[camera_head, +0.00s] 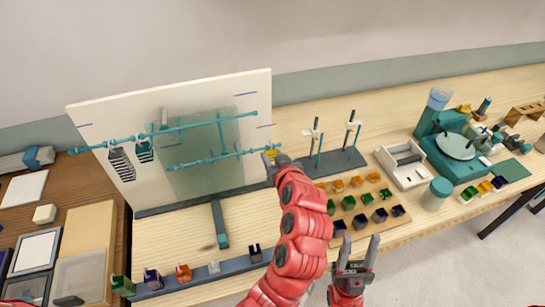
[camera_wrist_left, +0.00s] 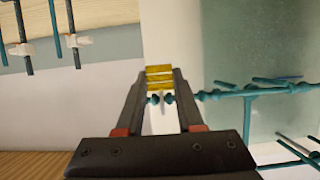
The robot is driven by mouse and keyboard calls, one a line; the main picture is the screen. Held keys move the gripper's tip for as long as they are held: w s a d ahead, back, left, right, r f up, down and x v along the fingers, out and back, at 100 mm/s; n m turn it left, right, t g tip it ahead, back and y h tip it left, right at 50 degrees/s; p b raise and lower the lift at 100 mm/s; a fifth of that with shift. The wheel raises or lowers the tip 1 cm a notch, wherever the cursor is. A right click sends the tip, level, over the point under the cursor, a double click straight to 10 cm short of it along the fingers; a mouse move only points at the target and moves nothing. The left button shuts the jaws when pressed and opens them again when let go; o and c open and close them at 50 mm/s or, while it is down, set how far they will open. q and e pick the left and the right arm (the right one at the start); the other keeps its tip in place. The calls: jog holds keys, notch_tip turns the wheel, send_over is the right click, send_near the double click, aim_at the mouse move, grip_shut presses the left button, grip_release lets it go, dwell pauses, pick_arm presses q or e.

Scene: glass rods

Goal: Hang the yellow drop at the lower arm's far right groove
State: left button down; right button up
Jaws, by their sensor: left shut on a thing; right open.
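The yellow drop (camera_head: 271,153), a small piece with stacked bars, is gripped between the fingertips of my left gripper (camera_head: 273,160). It also shows in the left wrist view (camera_wrist_left: 159,78). The teal lower arm (camera_head: 205,161) runs across the white board, and its right end is close to the drop. In the left wrist view the lower arm's end (camera_wrist_left: 168,99) has two collars between my fingers, close to the drop. I cannot tell whether the drop touches the rod. My right gripper (camera_head: 354,257) is open and empty near the table's front edge.
The teal upper arm (camera_head: 190,127) carries a dark striped drop (camera_head: 122,165) and a green one (camera_head: 145,152) at left. A rod stand (camera_head: 337,162) is right of the board. A wooden tray (camera_head: 372,181) holds several coloured pieces; a grey rail (camera_head: 205,274) with more lies in front.

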pick_arm(q)
jog(key=shift+f, duration=0.1)
dwell(0.5)
jog(key=shift+f+b, duration=0.45)
jog(key=shift+b, duration=0.4)
jog(key=shift+c, duration=2.3)
grip_release()
